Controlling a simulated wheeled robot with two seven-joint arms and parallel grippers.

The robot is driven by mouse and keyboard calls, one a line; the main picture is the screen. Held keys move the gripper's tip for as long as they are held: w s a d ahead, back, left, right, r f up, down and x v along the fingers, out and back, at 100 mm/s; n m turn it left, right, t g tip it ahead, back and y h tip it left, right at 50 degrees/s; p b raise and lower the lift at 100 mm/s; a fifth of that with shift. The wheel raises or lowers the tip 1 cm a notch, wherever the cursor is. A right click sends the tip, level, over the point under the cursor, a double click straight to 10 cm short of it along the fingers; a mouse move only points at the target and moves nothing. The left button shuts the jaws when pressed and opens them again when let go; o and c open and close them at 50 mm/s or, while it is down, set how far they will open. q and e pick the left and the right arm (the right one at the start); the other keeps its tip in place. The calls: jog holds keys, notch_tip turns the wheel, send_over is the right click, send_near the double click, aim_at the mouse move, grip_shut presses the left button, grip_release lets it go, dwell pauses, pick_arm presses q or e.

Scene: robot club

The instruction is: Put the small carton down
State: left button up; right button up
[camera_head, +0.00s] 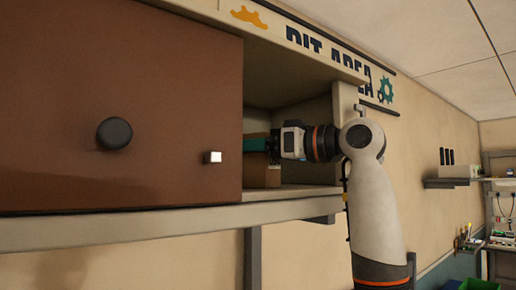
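A small brown carton (262,176) is in the open right part of the wall cabinet, partly hidden behind the brown door's edge. A teal patch (256,143) shows just above it; I cannot tell whether it is part of the carton. My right gripper (275,143) reaches in from the right, level with the teal patch and at the carton's upper side. Its fingertips are hard to make out, so its grip on the carton is unclear. My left gripper is not in view.
The brown door (120,120), with a black round knob (114,133) and a small white block (212,157), covers the cabinet's left part. The cabinet floor (300,190) is bare right of the carton. A shelf (447,183) is farther right.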

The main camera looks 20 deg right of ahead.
jog(key=shift+r, duration=0.25)
jog(key=b+v, duration=0.1)
jog(key=v, duration=0.1)
jog(key=b+v, duration=0.2)
jog(key=shift+f, duration=0.4)
pick_arm(q)
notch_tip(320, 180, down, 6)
jog(key=b, duration=0.3)
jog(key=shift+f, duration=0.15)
pick_arm(e)
jog(key=v, duration=0.8)
jog(key=shift+r, duration=0.3)
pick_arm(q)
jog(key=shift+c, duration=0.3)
